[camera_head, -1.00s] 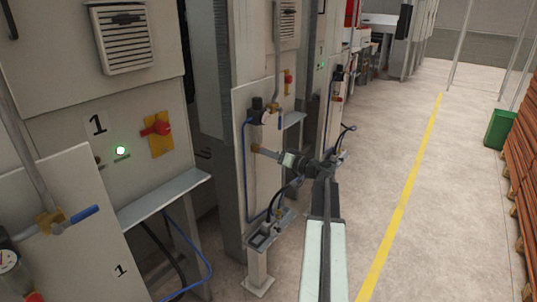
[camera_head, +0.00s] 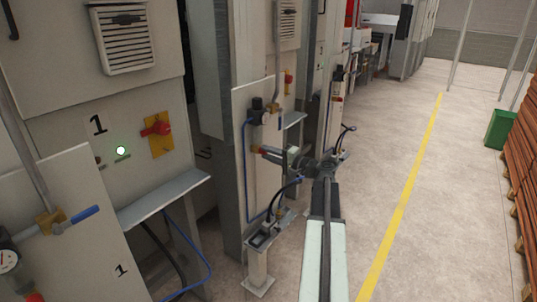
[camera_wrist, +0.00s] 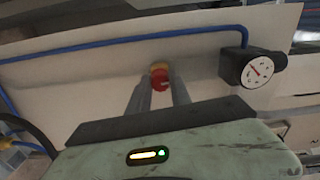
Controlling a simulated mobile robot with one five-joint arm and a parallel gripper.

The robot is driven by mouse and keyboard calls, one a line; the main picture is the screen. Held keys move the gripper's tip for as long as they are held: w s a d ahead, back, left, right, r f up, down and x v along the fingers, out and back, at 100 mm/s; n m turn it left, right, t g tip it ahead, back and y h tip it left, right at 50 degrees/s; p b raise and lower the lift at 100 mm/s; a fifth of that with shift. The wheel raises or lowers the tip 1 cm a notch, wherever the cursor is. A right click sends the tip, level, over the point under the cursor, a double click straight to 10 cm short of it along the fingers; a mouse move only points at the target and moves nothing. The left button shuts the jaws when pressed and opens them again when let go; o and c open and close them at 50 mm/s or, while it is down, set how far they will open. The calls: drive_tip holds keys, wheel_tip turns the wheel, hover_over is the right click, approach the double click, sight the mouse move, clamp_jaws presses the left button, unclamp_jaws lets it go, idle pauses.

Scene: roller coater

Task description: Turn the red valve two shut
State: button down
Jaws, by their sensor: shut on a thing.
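A small red valve knob on a yellow base (camera_wrist: 160,78) sits on the pale panel in the wrist view. My gripper (camera_wrist: 160,92) has one finger on each side of it, closed on the red part. In the head view, my gripper (camera_head: 271,153) reaches the second panel, with the red valve handle (camera_head: 263,151) at its tips. The fingers partly hide the handle, and I cannot tell its exact angle.
A round gauge (camera_wrist: 257,70) and a blue hose (camera_wrist: 120,40) are near the knob. A red switch on a yellow plate (camera_head: 157,130) is on the nearer cabinet. A small post (camera_head: 258,270) stands below my gripper.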

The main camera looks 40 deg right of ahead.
drive_tip(key=shift+m, duration=0.5)
idle(0.3)
drive_tip(key=c, duration=1.2)
unclamp_jaws()
drive_tip(key=shift+o, duration=0.2)
drive_tip(key=v, duration=0.8)
drive_tip(key=shift+w+a, duration=0.15)
